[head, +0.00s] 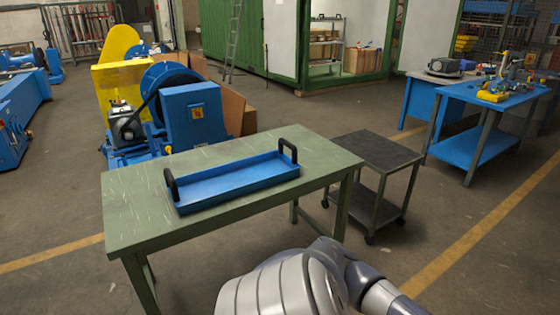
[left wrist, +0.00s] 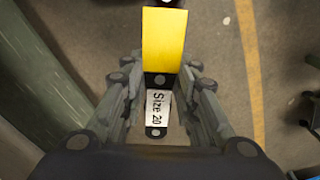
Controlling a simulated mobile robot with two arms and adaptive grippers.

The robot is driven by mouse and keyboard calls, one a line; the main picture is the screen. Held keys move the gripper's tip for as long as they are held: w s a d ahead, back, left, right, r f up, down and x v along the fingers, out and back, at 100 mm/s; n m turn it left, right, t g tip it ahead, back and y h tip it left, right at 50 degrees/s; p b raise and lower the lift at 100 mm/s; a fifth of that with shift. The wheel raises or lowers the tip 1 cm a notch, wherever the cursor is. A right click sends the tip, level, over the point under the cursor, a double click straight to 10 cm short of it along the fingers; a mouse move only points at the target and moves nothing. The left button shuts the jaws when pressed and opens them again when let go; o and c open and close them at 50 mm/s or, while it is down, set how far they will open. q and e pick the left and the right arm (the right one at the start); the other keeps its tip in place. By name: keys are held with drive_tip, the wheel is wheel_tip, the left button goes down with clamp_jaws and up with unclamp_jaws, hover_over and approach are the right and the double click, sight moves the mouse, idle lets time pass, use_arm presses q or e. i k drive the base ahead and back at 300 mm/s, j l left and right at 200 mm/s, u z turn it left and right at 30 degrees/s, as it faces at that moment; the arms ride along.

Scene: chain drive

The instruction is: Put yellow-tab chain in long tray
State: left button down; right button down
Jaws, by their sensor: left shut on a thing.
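The long tray (head: 236,183) is blue with a black upright handle at each end. It looks empty and lies on the green table in the head view. In the left wrist view my left gripper (left wrist: 160,82) is shut on the chain's yellow tab (left wrist: 164,42). A white label reading "Size 20" (left wrist: 158,106) sits between the fingers, below the tab. The chain links are mostly hidden, with only a small dark bit at the top edge. The floor lies below the gripper. Neither gripper shows in the head view.
The green table (head: 135,205) has bare room around the tray. A small dark cart (head: 376,150) stands close to its right end. A blue workbench (head: 490,92) with tools is further right. Blue machinery (head: 193,117) stands behind the table. A grey arm link of mine fills the bottom middle.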

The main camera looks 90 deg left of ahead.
sight(236, 182)
drive_tip(key=j+u, duration=0.15)
drive_tip(key=u, duration=0.35)
drive_tip(key=j+u, duration=0.1)
drive_tip(key=u, duration=0.4)
drive_tip(key=i+j+u, duration=0.1)
drive_tip(key=u, duration=0.35)
drive_tip(key=i+j+u, duration=0.2)
drive_tip(key=u, duration=0.25)
drive_tip(key=i+j+u, duration=0.15)
drive_tip(key=u, duration=0.25)
drive_tip(key=i+u, duration=0.45)
drive_tip(key=k+j, duration=0.05)
drive_tip(key=k, duration=0.05)
